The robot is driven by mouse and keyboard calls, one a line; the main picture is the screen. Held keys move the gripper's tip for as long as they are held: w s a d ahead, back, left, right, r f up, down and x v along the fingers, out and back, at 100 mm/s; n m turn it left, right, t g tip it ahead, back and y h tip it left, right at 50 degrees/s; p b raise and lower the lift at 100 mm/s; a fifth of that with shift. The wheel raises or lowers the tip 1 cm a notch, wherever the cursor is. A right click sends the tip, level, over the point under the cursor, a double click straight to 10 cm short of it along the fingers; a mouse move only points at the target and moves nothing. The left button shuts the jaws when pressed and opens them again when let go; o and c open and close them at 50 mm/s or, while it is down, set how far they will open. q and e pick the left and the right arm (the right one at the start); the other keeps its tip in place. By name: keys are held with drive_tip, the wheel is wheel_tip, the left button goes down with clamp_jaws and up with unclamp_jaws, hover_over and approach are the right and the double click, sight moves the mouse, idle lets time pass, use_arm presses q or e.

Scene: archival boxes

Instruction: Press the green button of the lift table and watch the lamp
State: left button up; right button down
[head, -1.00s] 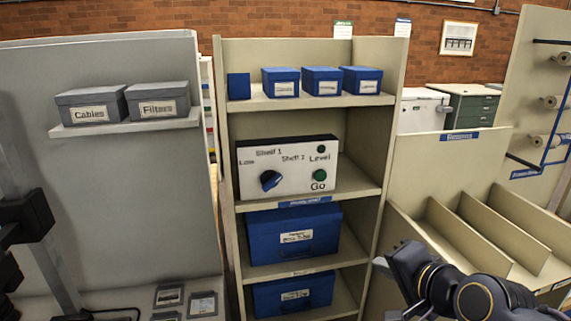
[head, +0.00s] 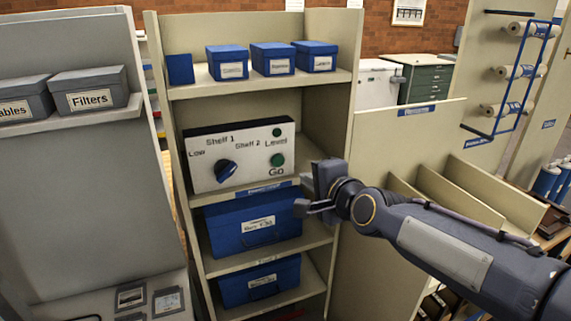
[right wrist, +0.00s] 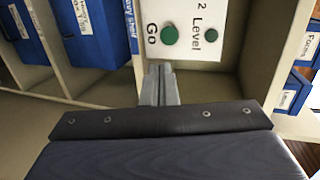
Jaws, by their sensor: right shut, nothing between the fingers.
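A white control panel (head: 240,158) stands on the middle shelf of the beige rack. Its green Go button (head: 277,160) is at the lower right, with the small dark green Level lamp (head: 277,132) above it. My right gripper (head: 302,207) is shut and empty, below and right of the button. In the right wrist view its fingers (right wrist: 160,84) point at the panel near the Go button (right wrist: 170,34); contact is not evident. The Level lamp (right wrist: 211,35) shows no bright glow. My left gripper is out of view.
Blue boxes (head: 273,58) stand on the upper shelf, and larger blue boxes (head: 252,220) fill the shelves below the panel. Grey boxes (head: 88,88) sit on the left shelf. A beige divider rack (head: 400,150) stands close on the right, behind my right arm.

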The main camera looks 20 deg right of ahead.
sight(280, 163)
drive_tip(key=p+x, duration=0.1)
drive_tip(key=x, duration=0.2)
drive_tip(key=p+x, duration=0.2)
drive_tip(key=x, duration=0.1)
drive_tip(key=r+p+x, duration=0.1)
drive_tip(key=x, duration=0.3)
drive_tip(key=shift+w+p, duration=0.25)
drive_tip(key=shift+p, duration=0.05)
drive_tip(key=shift+w, duration=0.35)
